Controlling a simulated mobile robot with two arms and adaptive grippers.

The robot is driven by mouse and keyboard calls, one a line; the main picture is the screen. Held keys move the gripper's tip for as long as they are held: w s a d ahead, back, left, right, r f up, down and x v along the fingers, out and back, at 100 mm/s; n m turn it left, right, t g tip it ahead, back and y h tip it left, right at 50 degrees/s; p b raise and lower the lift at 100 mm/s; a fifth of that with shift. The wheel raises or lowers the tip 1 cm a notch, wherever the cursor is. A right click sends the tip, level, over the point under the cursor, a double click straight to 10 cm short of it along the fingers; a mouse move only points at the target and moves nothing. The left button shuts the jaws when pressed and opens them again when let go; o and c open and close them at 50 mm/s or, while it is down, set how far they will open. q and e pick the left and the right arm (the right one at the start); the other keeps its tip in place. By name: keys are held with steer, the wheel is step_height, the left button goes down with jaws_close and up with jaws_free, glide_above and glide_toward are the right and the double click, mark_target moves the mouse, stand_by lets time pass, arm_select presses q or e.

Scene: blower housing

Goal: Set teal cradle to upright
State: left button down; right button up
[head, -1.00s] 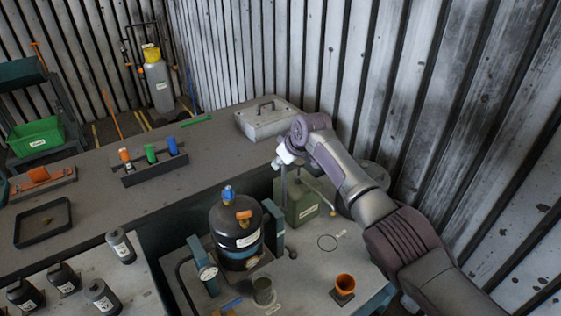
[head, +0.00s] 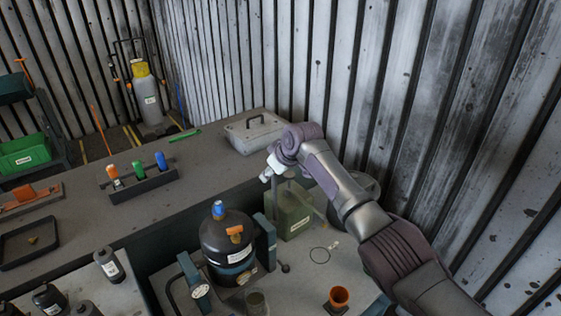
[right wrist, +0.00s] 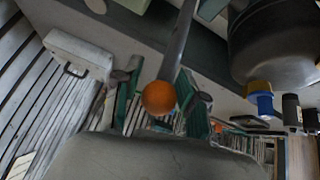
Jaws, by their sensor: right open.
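The teal cradle (head: 264,241) stands on the near bench in the head view, its side plates flanking a black tank (head: 226,236) with a blue cap and an orange fitting. I cannot tell the cradle's exact tilt. A grey rod (right wrist: 178,45) with an orange ball knob (right wrist: 158,97) shows in the right wrist view. My right gripper (right wrist: 160,100) is open, its fingers either side of the knob. In the head view my right gripper (head: 272,172) is at the rod's top, above and right of the tank; the wrist hides the knob. My left gripper is out of view.
A green canister (head: 293,212) stands right of the cradle, under my right arm. An orange cup (head: 339,296) stands near the front. A corrugated wall rises behind.

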steer(key=v, duration=1.1)
steer(key=shift+c, duration=0.3)
